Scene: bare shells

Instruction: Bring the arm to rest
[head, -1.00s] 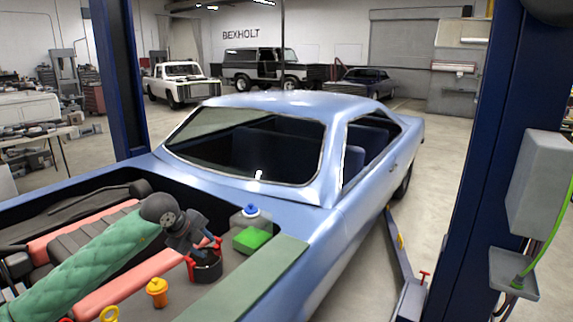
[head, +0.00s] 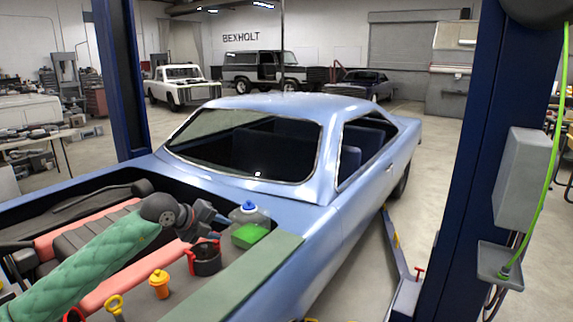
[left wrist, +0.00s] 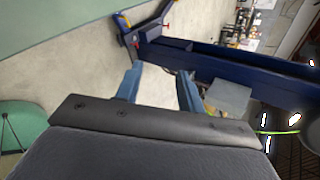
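My left arm, in a green quilted sleeve, reaches over the open engine bay of the blue car (head: 350,215). Its gripper (head: 226,217) is raised above the bay and points right in the head view, beside the reservoir with a blue cap and green liquid (head: 249,226). In the left wrist view the two blue fingers (left wrist: 160,70) stand apart with nothing between them, so it is open and empty. A black cup-like part with red trim (head: 205,259) stands below and apart from the gripper. My right gripper is not in view.
A yellow-orange capped part (head: 160,283) and a yellow ring handle (head: 115,304) stand in the bay. A flat green cover (head: 245,280) lies along the fender. A dark blue lift post (head: 470,150) with a grey box (head: 524,180) rises at right.

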